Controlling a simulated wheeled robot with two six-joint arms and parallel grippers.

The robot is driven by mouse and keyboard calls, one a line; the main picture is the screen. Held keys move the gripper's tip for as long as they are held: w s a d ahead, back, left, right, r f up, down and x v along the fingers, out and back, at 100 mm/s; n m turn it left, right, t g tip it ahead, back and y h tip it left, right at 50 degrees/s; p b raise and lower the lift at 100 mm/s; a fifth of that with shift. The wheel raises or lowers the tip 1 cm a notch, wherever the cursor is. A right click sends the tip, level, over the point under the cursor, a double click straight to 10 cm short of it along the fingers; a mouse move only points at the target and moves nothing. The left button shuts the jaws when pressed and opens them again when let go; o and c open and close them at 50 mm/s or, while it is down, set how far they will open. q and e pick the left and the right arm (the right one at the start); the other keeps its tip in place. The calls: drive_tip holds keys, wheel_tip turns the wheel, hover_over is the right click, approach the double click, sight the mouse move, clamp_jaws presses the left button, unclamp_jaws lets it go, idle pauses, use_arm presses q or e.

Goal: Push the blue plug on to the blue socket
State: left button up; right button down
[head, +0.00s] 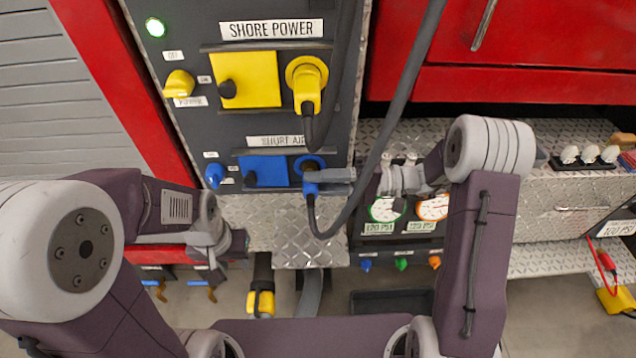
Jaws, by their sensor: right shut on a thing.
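The blue socket (308,162) is on the grey panel under the "SHORE AIR" label, right of a square blue cover (265,171). The blue plug (311,189) is at the socket's lower edge, with a dark hose curving down from it. My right gripper (325,176) is shut on the blue plug, reaching in from the right. Its fingers hide part of the plug, so I cannot tell how far it sits in the socket. My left gripper (217,279) hangs at the lower left, away from the plug; its fingers are too small and dark to read.
Above, a yellow plug (308,88) sits in the shore power socket beside a yellow cover (249,80). A thick grey hose (405,95) crosses in front of the panel. Pressure gauges (432,207) are right of the plug. A blue knob (214,175) is at left.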

drive_tip(key=c, duration=1)
unclamp_jaws()
drive_tip(key=d, duration=0.9)
drive_tip(key=shift+b, duration=0.35)
